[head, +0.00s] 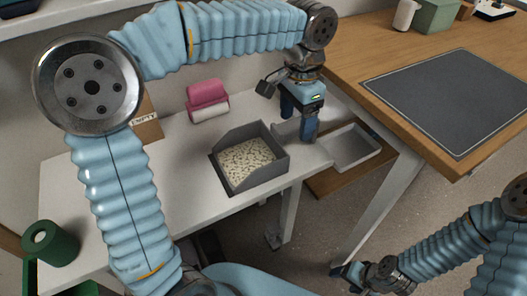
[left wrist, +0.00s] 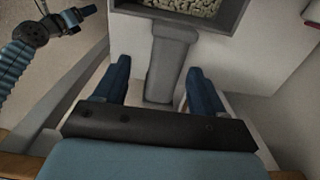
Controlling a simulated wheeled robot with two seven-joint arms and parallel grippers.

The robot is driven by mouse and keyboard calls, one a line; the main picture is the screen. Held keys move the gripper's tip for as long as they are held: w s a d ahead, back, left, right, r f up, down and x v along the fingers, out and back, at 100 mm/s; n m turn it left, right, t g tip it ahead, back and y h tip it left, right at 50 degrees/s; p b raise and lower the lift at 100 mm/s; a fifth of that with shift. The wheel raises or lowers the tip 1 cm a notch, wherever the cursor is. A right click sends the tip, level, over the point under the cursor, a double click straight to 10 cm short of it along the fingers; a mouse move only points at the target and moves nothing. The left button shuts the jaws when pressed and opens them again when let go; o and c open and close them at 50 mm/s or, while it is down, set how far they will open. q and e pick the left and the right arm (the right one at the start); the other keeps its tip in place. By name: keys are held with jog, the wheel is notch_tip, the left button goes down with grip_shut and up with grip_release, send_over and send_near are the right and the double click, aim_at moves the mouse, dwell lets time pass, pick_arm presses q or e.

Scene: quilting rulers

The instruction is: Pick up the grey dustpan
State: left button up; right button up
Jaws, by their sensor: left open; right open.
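The grey dustpan (head: 282,163) sits on the white table, with pale cream bits lying in its pan. In the left wrist view its pan (left wrist: 180,17) is at the top edge and its grey handle (left wrist: 170,62) points towards me. My left gripper (head: 298,122) is open above the handle, with one blue finger on each side of it and gaps between. My right gripper (head: 347,275) is open and empty, low at the front right, away from the table. It also shows in the left wrist view (left wrist: 82,15).
A light grey tray (head: 375,150) stands just right of the left gripper. A green roll (head: 50,243) is at the front left. A wooden desk with a dark mat (head: 450,95) stands at the right.

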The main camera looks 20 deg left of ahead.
aim_at(292, 135)
pick_arm(q)
jog(key=f, duration=0.5)
jog(key=shift+w+a+f+b, duration=0.1)
jog(key=shift+a+f+b, duration=0.15)
jog(key=shift+a+b, duration=0.1)
jog(key=c, duration=1.1)
notch_tip(292, 135, up, 4)
jog(key=shift+f+p, duration=0.15)
jog(key=shift+p, duration=0.25)
jog(key=s+d+r, duration=0.2)
jog(key=s+r, duration=0.1)
jog(key=s, duration=0.1)
jog(key=s+d+r, duration=0.2)
jog(key=s+r, duration=0.1)
jog(key=s, duration=0.1)
jog(key=s+d+r, duration=0.3)
jog(key=s, duration=0.1)
jog(key=shift+r, duration=0.2)
